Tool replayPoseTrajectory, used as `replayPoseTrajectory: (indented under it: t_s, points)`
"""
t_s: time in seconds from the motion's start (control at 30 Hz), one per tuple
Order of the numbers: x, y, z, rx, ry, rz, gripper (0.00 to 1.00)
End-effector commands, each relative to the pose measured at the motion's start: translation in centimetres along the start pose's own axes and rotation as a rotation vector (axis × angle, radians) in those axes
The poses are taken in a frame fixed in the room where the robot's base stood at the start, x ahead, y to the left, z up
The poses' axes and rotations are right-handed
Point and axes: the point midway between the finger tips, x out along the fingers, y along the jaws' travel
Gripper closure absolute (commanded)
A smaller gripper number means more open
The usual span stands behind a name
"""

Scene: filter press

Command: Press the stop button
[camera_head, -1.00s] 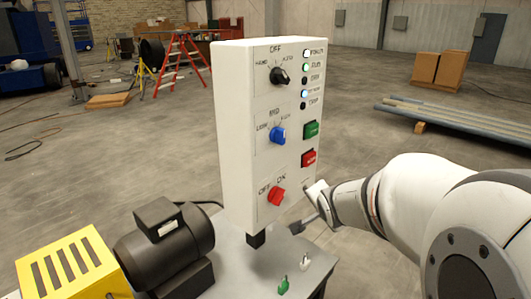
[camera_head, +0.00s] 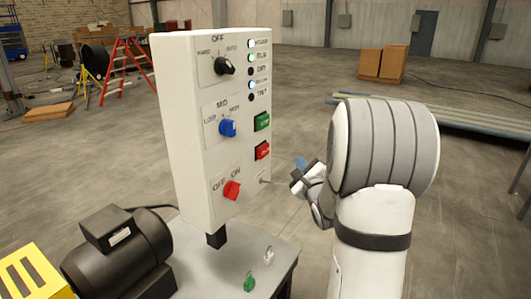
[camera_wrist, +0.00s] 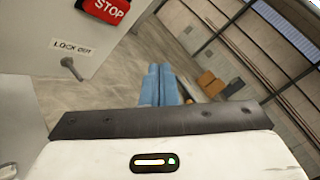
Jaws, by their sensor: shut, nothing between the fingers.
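The red stop button (camera_head: 262,150) sits on the right part of the white panel's front, below a green button (camera_head: 262,121). In the wrist view the stop button (camera_wrist: 105,10), lettered STOP, is cut by the top edge at upper left. My gripper (camera_head: 301,164) is to the right of the stop button and slightly lower in the head view, with a gap in the picture. In the wrist view its blue fingers (camera_wrist: 160,82) are shut together, empty, and point away from the button toward the open floor. I see no contact with the panel.
A lockout pin (camera_head: 265,181) sticks out of the panel below the stop button, near its LOCK OUT label (camera_wrist: 75,46). Black, blue and red selector knobs (camera_head: 232,189) line the panel's left. A black motor (camera_head: 120,250) stands at lower left.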

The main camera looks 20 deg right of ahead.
Motion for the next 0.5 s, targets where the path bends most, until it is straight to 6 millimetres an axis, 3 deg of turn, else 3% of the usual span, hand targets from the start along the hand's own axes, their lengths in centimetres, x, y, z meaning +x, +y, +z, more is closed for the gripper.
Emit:
replayPoseTrajectory:
  t_s: [0.27, 0.5]
  points:
    - [0.9, 0.7, 0.8, -0.002, -0.002, 0.002, 1.00]
    - [3.3, 2.5, 2.6, -0.001, -0.003, 0.003, 1.00]
